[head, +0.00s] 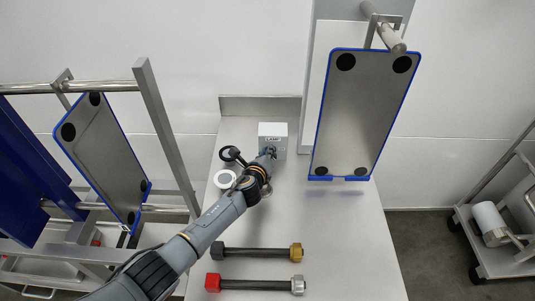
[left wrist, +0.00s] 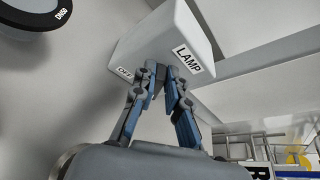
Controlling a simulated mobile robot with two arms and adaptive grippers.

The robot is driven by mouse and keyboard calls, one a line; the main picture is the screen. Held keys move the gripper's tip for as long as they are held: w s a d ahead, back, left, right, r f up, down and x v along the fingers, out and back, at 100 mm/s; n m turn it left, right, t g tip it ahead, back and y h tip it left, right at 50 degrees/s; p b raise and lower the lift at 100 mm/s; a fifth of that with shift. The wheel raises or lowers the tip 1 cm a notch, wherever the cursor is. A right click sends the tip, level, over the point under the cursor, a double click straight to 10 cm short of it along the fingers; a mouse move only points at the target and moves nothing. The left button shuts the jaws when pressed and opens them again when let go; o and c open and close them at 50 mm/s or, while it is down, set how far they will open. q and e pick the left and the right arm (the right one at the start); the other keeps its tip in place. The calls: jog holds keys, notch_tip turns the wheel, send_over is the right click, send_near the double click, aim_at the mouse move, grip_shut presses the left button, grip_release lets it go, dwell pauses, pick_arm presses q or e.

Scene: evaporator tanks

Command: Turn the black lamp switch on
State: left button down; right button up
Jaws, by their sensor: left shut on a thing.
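The lamp switch box (head: 272,130) is a small white box labelled LAMP, standing at the back of the steel table. It also shows in the left wrist view (left wrist: 165,35), tilted, with LAMP and OFF labels on its front. My left gripper (head: 269,153) reaches the front of the box. In the left wrist view its blue-grey fingers (left wrist: 163,75) come together at the box's face, between the two labels. They are shut on the black lamp switch, which the fingertips hide, so its position cannot be told. My right gripper is not in view.
A black round part (head: 230,154) and a white ring (head: 225,179) lie left of my gripper. Two dark rods with grey-and-brass (head: 258,252) and red-and-silver (head: 255,284) ends lie in front. A blue-edged panel (head: 365,115) hangs at right. The table's right front is clear.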

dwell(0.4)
pick_arm(q)
jog(key=c, duration=1.4)
grip_release()
jog(key=shift+o, duration=0.2)
jog(key=v, duration=1.2)
jog(key=shift+a, duration=0.1)
